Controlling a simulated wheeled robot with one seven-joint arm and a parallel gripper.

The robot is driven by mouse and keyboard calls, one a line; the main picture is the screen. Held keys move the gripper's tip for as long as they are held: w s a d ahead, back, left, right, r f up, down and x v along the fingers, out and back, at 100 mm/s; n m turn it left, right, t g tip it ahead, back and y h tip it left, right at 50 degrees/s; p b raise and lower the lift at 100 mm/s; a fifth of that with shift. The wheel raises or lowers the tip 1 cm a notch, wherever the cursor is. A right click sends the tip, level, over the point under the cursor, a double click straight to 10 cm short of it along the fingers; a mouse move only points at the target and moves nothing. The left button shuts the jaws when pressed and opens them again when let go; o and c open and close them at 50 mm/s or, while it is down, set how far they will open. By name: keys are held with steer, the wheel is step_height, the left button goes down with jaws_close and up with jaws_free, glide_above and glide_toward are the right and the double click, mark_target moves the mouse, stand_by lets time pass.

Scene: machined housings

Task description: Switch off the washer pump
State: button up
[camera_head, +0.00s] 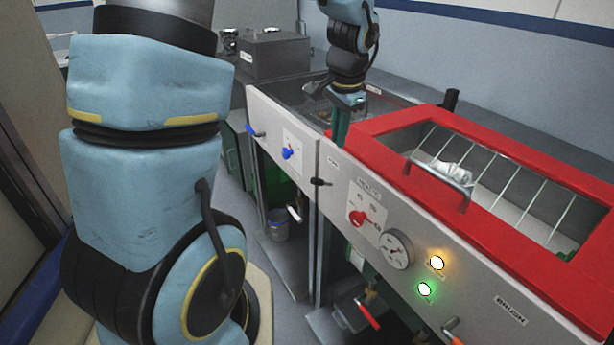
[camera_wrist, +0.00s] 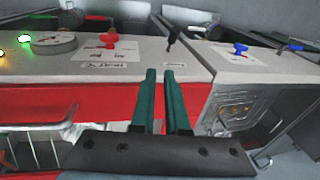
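A small black switch lever (camera_head: 320,182) sticks out of the light front panel of the washer, left of the red dial. In the wrist view the black lever (camera_wrist: 173,36) stands at the panel edge, with a small label whose print is too small to read surely. My gripper (camera_wrist: 160,74) has two green fingers with a narrow empty gap between them. They point toward the panel, apart from the lever. In the head view my gripper (camera_head: 340,124) hangs over the panel's top edge, just above the lever; its fingertips are partly hidden.
A red knob (camera_head: 357,217), a round gauge (camera_head: 397,249), an amber lamp (camera_head: 437,263) and a green lamp (camera_head: 425,289) sit to the right. A blue knob (camera_head: 288,153) sits to the left. The red-framed lid (camera_head: 385,128) with a handle (camera_head: 440,183) stands close beside my gripper.

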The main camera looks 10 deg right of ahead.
steer(key=shift+w+d, duration=0.1)
jaws_close()
steer(key=shift+f, duration=0.1)
steer(key=p, duration=0.2)
glide_above(322, 183)
steer(key=s+d, duration=0.2)
steer(key=d, duration=0.1)
steer(key=x, duration=0.3)
steer(key=s+x, duration=0.1)
steer(key=x, duration=0.2)
steer(key=s+x, duration=0.1)
steer(key=x, duration=0.2)
steer(key=shift+a+f, duration=0.2)
steer(key=shift+f, duration=0.2)
steer(key=shift+w+a+f+p, duration=0.3)
steer(key=shift+w+a+f, duration=0.05)
steer(key=shift+a+f, duration=0.35)
steer(key=shift+w+a+f+p, duration=0.3)
steer(key=shift+a+f, duration=0.25)
steer(key=shift+f, duration=0.15)
